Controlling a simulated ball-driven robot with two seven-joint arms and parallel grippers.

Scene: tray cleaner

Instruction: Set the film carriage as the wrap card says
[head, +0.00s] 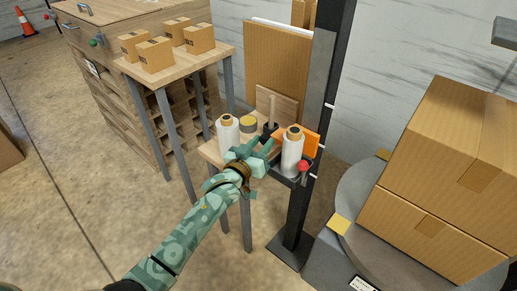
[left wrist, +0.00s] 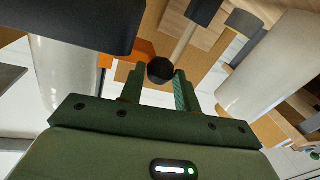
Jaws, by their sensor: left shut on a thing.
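The film carriage (head: 290,181) sits low on the black mast (head: 318,105), with a white film roll (head: 291,156) upright on it and an orange plate behind the roll. A red knob (head: 303,166) is on its right side. My left gripper (head: 262,146) is just left of that roll. The carriage roll also shows in the left wrist view (left wrist: 65,80). I cannot make out a readable wrap card. My right gripper is not in view.
Large boxes (head: 430,230) stand on the turntable (head: 350,195) at the right. Small boxes (head: 155,55) stand on a taller table.

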